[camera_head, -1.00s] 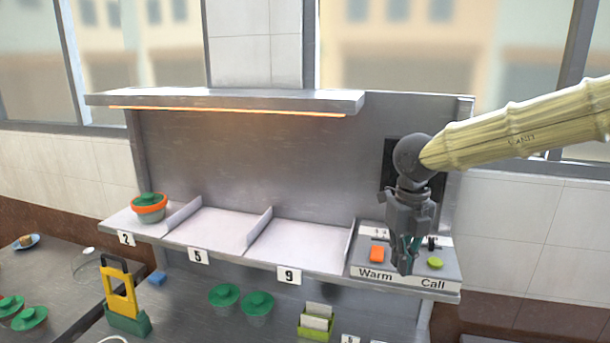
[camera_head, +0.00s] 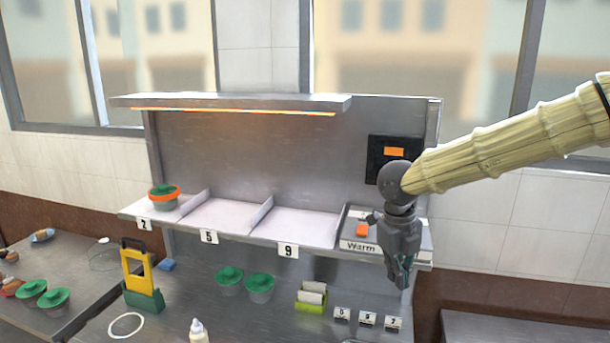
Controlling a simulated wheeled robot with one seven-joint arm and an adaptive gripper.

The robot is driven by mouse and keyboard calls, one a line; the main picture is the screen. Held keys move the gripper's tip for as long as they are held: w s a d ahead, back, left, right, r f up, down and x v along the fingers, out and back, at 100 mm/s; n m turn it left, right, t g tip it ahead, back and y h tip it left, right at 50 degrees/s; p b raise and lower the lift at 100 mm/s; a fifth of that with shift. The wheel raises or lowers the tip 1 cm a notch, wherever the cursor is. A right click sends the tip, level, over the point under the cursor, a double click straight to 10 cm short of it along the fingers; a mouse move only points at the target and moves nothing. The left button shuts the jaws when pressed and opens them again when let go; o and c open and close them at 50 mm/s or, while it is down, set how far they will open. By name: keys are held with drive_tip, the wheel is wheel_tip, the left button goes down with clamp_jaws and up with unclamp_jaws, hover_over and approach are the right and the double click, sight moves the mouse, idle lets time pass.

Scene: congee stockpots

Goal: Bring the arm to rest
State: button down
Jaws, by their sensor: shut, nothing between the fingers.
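My gripper (camera_head: 403,275) hangs pointing down at the right end of the shelf, in front of the panel marked Warm (camera_head: 352,244). Its fingers are together with nothing between them. It covers the right part of that panel, where the Call label is hidden. My arm, in a pale ribbed sleeve, reaches in from the right edge. An orange button (camera_head: 362,230) shows on the panel just left of the gripper.
A bowl with an orange rim and green lid (camera_head: 164,196) sits in shelf bay 2. Bays 5 (camera_head: 215,215) and 9 (camera_head: 300,225) are empty. Below are green-lidded cups (camera_head: 260,286), a card holder (camera_head: 311,299), number tags (camera_head: 367,318), a bottle (camera_head: 198,332) and a yellow-green stand (camera_head: 140,280).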

wheel_tip(320, 180, down, 8)
drive_tip(key=w+d+n+h, duration=0.1)
drive_tip(key=w+d+n, duration=0.1)
drive_tip(key=w, duration=0.1)
drive_tip(key=s+d+f+n+t+h, duration=0.1)
drive_tip(key=s+d+f+n, duration=0.2)
drive_tip(key=f, duration=0.5)
drive_tip(key=s+f+n+t+h, duration=0.1)
drive_tip(key=s+f+n, duration=0.1)
drive_tip(key=f+n, duration=0.45)
drive_tip(key=s+d+f+n+t+h, duration=0.1)
drive_tip(key=s+d+f+n, duration=0.15)
drive_tip(key=f, duration=0.55)
drive_tip(key=s+a+f+n+g+y, duration=0.1)
drive_tip(key=s+a+f+n+y, duration=0.1)
drive_tip(key=s+f+n, duration=0.6)
drive_tip(key=s+a+f+n+g+y, duration=0.15)
drive_tip(key=s+f+n, duration=0.25)
drive_tip(key=s, duration=0.9)
drive_tip(key=s+a+f+n+g+y, duration=0.1)
drive_tip(key=s+a+f+n+y, duration=0.1)
drive_tip(key=s+f+n, duration=0.6)
wheel_tip(320, 180, down, 11)
drive_tip(key=s+m+b, duration=0.1)
drive_tip(key=m+b, duration=0.1)
drive_tip(key=b, duration=1.2)
drive_tip(key=shift+s, duration=0.35)
drive_tip(key=shift+a, duration=0.1)
